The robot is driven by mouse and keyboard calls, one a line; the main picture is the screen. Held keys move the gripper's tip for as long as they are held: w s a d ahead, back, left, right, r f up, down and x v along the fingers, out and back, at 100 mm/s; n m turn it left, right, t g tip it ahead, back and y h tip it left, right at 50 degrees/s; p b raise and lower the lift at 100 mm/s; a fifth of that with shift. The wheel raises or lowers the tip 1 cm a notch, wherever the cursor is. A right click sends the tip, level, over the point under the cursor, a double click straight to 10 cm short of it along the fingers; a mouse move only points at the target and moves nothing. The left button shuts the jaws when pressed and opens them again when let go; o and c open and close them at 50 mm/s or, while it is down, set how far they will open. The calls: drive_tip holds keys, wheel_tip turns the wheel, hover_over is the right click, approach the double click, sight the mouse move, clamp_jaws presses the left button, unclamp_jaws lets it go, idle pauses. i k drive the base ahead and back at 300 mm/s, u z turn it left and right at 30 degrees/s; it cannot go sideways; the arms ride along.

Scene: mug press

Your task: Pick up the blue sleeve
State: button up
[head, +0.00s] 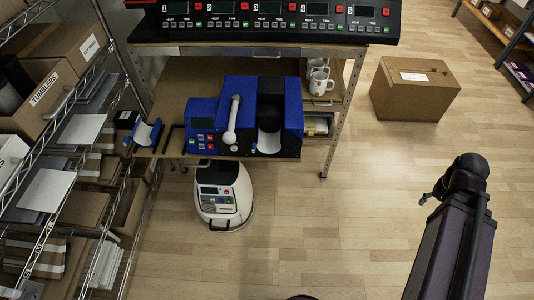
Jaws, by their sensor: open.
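The blue sleeve (147,133) is a small curved blue piece with a pale inner face. It lies near the left end of the cart's middle shelf (185,82), left of the blue mug press (246,118). My gripper (430,197) shows only as a small dark hooked finger beside my arm at the right. Its jaws are open and the rest is hidden behind the arm. It is well to the right of the sleeve and apart from it.
White mugs (318,80) stand right of the press. A row of control units (270,22) sits on the cart's top above. A loaded rack (60,160) stands close on the left. A white round machine (222,195) and a cardboard box (414,88) are on the floor; the middle floor is clear.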

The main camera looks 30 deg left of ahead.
sight(266, 144)
drive_tip(key=z, duration=0.05)
drive_tip(key=k, duration=1.6)
drive_tip(key=u, duration=1.05)
drive_tip(key=i, duration=1)
drive_tip(key=u, duration=0.05)
